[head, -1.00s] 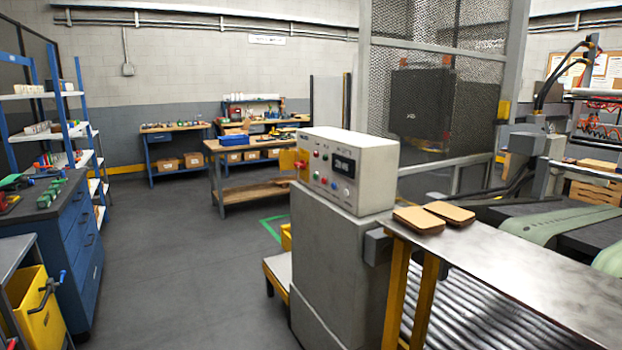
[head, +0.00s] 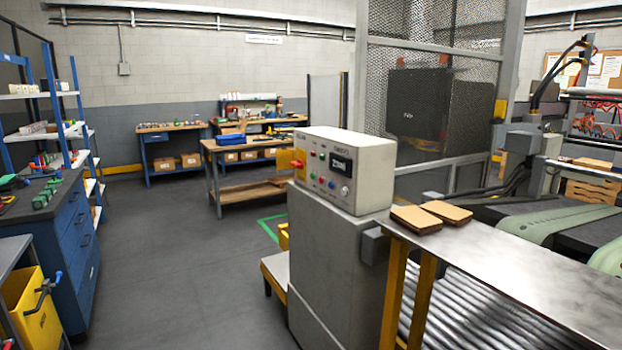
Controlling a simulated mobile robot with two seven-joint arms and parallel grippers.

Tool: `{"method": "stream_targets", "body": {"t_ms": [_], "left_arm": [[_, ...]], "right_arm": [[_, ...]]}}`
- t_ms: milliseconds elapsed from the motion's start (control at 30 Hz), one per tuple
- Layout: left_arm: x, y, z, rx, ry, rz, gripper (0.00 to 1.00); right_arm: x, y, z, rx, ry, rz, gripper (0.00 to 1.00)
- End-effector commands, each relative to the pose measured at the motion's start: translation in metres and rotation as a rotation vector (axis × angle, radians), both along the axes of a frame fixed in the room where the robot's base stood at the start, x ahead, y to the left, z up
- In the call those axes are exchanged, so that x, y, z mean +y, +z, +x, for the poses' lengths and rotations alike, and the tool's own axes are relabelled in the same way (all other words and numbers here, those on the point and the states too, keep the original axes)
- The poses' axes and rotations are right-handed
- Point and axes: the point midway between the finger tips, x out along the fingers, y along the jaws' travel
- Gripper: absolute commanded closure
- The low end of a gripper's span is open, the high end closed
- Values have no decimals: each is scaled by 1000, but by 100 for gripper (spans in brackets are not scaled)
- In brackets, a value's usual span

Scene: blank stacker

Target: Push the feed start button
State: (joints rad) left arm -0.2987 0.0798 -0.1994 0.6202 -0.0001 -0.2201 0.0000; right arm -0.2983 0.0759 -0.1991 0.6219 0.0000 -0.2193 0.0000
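A pale grey control box (head: 350,170) stands on a grey pedestal (head: 335,255) right of the picture's middle. Its front panel faces left and carries several small coloured buttons, among them a green button (head: 322,156) and red ones, and a dark display (head: 341,164). The labels are too small to read, so I cannot tell which button is the feed start button. Neither of my grippers shows in the head view.
A metal table (head: 500,255) with two tan blanks (head: 417,219) stands right of the box, beside rollers (head: 470,315). A mesh cage (head: 420,40) rises behind. Blue drawers (head: 75,235) and a yellow bin (head: 35,315) stand left. The floor (head: 190,270) between is clear.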

Motion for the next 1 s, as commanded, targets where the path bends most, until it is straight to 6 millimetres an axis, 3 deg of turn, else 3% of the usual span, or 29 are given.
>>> {"method": "stream_targets", "body": {"t_ms": [33,300,1000], "left_arm": [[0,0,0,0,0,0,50],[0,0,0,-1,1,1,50],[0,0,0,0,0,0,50]], "right_arm": [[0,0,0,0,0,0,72],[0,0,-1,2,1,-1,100],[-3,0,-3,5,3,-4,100]]}}
